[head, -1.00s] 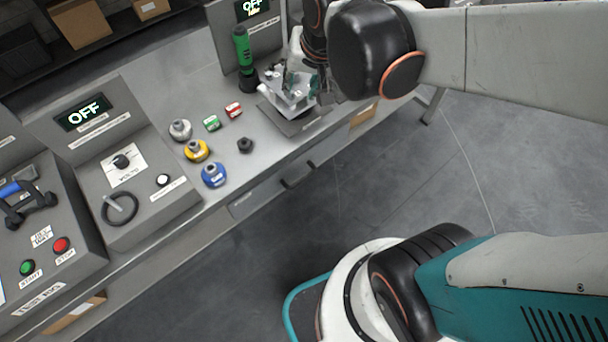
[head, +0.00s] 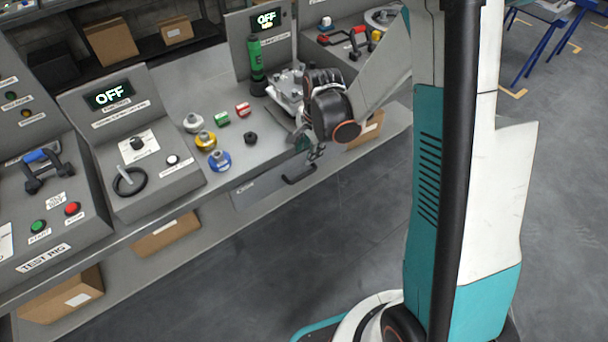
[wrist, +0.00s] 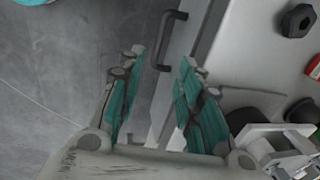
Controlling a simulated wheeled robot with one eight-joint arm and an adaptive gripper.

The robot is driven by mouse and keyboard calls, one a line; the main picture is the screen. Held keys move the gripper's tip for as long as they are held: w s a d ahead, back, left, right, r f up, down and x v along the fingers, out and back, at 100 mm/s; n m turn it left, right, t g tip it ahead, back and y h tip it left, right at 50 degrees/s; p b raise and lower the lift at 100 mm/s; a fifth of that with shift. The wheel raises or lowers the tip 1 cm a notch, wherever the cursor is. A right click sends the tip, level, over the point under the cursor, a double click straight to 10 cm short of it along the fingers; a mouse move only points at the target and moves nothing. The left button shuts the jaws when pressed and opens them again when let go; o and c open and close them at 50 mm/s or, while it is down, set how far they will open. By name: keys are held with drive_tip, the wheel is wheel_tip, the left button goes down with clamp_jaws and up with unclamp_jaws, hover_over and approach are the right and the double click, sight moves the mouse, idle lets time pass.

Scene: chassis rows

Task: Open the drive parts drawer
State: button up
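The drive parts drawer (head: 262,187) is under the bench top, with a pale label at its left and a black bar handle (head: 299,174). Its front looks flush with the bench, so it appears shut. My gripper (head: 316,154) is at the bench's front edge, just above and right of the handle in the head view. In the wrist view the teal fingers of my gripper (wrist: 162,60) are spread apart and empty. The black handle (wrist: 170,38) shows between and beyond the fingertips there. I see no contact; the exact gap is unclear.
On the bench above stand silver, yellow and blue knobbed parts (head: 206,140), green and red blocks, a black nut (head: 251,138) and a green tool (head: 255,62). A grey fixture (head: 287,92) is close behind my wrist. The floor before the drawer is clear.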

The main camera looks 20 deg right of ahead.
sight(302, 175)
drive_tip(key=f+b, duration=0.1)
drive_tip(key=f, duration=0.3)
drive_tip(key=w+f+b, duration=0.1)
drive_tip(key=f+b, duration=0.1)
drive_tip(key=f, duration=0.3)
drive_tip(key=w+f+b, duration=0.1)
drive_tip(key=f+b, duration=0.1)
drive_tip(key=f, duration=0.2)
drive_tip(key=shift+w+a+f, duration=0.2)
drive_tip(key=shift+a+f, duration=0.2)
clamp_jaws()
